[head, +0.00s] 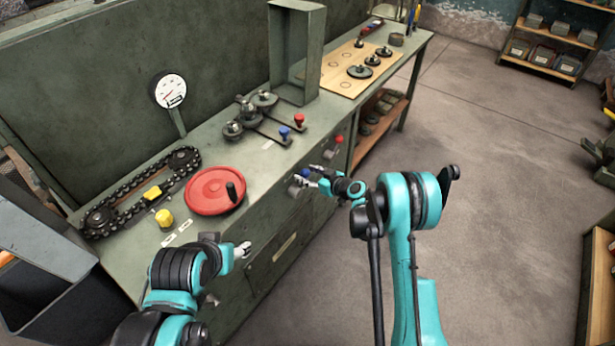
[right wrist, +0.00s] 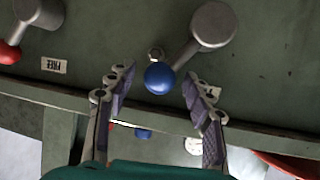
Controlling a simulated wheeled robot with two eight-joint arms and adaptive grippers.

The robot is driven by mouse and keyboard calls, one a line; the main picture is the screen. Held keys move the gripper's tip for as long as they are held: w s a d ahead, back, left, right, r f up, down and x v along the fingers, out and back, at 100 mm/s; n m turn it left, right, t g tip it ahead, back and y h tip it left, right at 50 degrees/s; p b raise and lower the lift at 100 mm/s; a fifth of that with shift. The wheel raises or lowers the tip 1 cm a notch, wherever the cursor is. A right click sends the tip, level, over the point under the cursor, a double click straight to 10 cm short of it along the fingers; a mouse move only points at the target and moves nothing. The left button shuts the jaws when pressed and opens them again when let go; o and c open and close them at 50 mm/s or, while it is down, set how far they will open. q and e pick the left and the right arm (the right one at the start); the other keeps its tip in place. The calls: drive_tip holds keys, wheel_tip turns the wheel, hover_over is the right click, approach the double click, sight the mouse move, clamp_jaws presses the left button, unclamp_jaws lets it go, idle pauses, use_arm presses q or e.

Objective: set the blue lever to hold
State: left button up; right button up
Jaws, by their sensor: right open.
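The blue lever has a blue ball knob (right wrist: 158,78) on a short grey arm that runs to a round grey hub (right wrist: 213,25). It is mounted on the bench's front panel; its knob also shows in the head view (head: 305,173). My right gripper (right wrist: 155,82) is open, with one finger on each side of the knob; contact is not visible. A small plate reading FREE (right wrist: 54,65) lies left of the knob in the right wrist view. Another label (right wrist: 208,88) is mostly hidden behind a finger. My left gripper (head: 243,250) is low by the bench front, its opening unclear.
A red-knobbed lever (head: 339,139) is on the same panel, farther along. On the bench top are a red wheel (head: 215,191), a chain drive (head: 140,195), a gauge (head: 170,90), and smaller blue (head: 284,132) and red (head: 298,119) knobs. The floor at right is open.

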drive_tip(key=shift+w+a, duration=0.1)
clamp_jaws()
